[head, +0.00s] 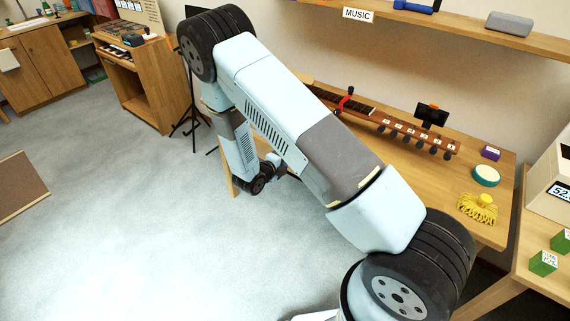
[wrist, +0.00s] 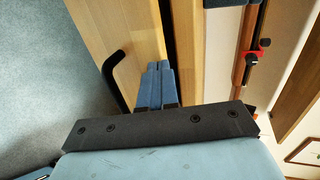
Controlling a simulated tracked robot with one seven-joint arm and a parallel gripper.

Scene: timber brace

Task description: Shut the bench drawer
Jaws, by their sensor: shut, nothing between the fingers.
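In the wrist view, the bench drawer (wrist: 122,32) shows as a pale wooden front with a black bar handle (wrist: 116,82). A dark gap separates this front from the wooden bench edge (wrist: 187,45) to its right; how far the drawer stands out is hard to tell. My gripper (wrist: 155,70) is shut and empty, its blue fingers together. Its tips lie beside the handle, over or close to the drawer front; contact cannot be told. In the head view, my arm crosses in front of the bench (head: 460,185) and hides the drawer.
A shelf marked MUSIC (head: 470,30) hangs above. The carpet (head: 170,240) to the left is mostly clear.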

